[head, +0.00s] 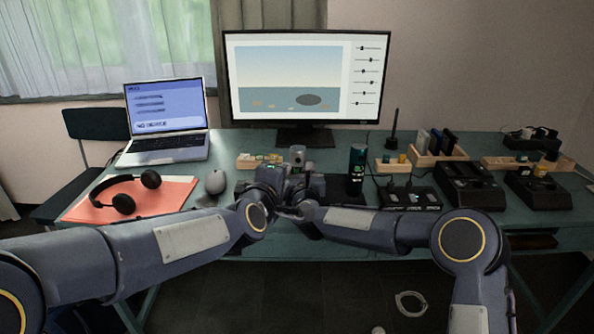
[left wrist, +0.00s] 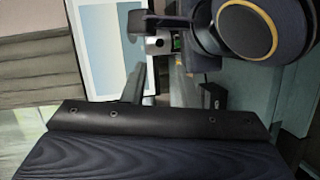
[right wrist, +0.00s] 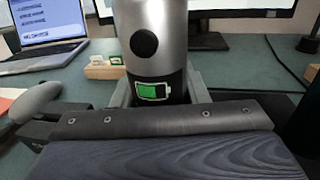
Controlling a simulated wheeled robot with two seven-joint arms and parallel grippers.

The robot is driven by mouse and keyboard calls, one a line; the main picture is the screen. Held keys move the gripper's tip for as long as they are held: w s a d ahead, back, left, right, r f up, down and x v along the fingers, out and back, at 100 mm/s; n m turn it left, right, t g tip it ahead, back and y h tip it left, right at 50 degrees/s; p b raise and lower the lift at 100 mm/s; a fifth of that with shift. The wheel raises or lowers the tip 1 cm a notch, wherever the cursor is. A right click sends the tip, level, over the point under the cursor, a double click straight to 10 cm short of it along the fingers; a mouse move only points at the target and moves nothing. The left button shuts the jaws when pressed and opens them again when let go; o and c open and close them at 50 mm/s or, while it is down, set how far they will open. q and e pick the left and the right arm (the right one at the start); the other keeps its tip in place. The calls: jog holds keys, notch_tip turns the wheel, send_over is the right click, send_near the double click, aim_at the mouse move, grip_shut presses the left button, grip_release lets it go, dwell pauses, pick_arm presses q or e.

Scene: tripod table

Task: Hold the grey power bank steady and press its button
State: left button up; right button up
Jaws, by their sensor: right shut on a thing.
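The grey power bank (head: 297,153) is a silver cylinder standing upright at the middle of the table. In the right wrist view the power bank (right wrist: 152,38) shows a round black button (right wrist: 144,44) and a lit green battery mark (right wrist: 152,90). My right gripper (right wrist: 160,95) is shut around its lower part, one finger on each side. In the left wrist view the power bank (left wrist: 158,44) is beyond the fingertips of my left gripper (left wrist: 158,82). Those fingers are apart with nothing seen between them. In the head view my wrists hide the power bank's lower part.
A mouse (head: 215,182), headphones (head: 124,200) on an orange folder (head: 165,192) and a laptop (head: 165,120) lie left. A monitor (head: 372,60) stands behind. Chargers (head: 470,183) fill the right side.

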pick_arm(q)
grip_shut()
dwell(1.4)
